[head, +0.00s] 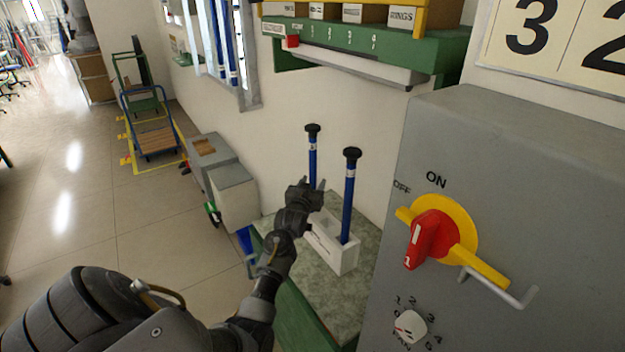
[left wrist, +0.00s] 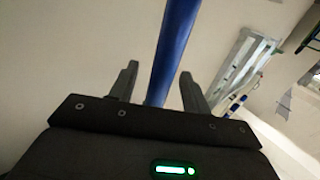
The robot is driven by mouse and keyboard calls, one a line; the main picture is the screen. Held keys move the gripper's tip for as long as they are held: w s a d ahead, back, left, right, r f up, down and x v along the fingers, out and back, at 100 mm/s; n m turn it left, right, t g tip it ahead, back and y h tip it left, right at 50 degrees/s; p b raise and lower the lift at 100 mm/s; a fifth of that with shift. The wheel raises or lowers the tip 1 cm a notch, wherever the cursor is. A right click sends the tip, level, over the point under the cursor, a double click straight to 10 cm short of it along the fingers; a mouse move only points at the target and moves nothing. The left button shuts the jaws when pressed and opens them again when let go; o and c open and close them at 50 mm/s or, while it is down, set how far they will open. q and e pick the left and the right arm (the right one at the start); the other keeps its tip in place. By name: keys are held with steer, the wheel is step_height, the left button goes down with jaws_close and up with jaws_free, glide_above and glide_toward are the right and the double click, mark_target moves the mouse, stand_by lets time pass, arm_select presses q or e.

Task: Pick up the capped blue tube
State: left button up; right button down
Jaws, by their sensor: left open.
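Two upright blue tubes stand in a white block holder (head: 345,257), each with a black top and a white band below it. The left tube (head: 312,165) is the farther one, and the right tube (head: 348,200) is nearer. My left gripper (head: 319,186) is open beside the left tube and hides its lower part. In the left wrist view, a blue tube (left wrist: 172,55) runs between the two open fingers (left wrist: 161,85) of my left gripper. I cannot tell whether either finger touches it. My right gripper is not in view.
The holder stands on a green-topped bench (head: 340,300). A grey switch cabinet (head: 500,150) with a red and yellow handle (head: 432,238) closes off the right side. A green shelf (head: 370,50) hangs above. Grey boxes (head: 222,180) stand on the floor at left.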

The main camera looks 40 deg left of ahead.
arm_select(q)
steer(key=shift+x, duration=1.2)
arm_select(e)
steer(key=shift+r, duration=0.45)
arm_select(q)
steer(key=shift+c, duration=0.2)
jaws_close()
